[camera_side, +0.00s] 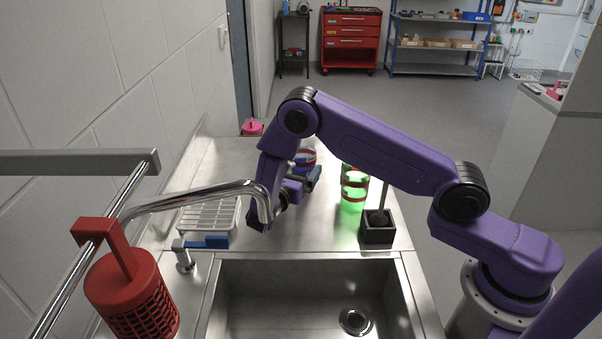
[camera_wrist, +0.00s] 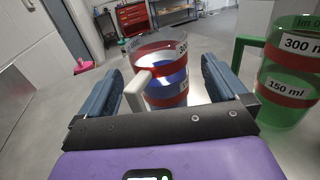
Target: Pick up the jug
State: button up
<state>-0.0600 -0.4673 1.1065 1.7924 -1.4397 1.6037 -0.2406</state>
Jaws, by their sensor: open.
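A clear jug (camera_wrist: 172,92) with red bands, blue inside and a pale handle stands upright on the steel worktop, between the finger lines in the wrist view. In the side view this jug (camera_side: 307,157) is partly hidden behind my arm and gripper. My gripper (camera_wrist: 158,72) is open, one blue-grey finger on each side of the jug's near part, with the handle towards the palm. I cannot tell whether a finger touches it. In the side view my gripper (camera_side: 302,184) is low over the worktop, just in front of the jug.
A green jug (camera_wrist: 285,82) with red bands stands close on the right; it also shows in the side view (camera_side: 353,190). A black holder (camera_side: 377,228) stands near the sink (camera_side: 300,300). A white rack (camera_side: 208,217), a tap (camera_side: 190,203) and a red basket (camera_side: 132,298) are left.

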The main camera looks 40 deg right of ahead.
jog(key=shift+x, duration=1.05)
jog(key=c, duration=1.5)
jog(key=shift+r, duration=5.05)
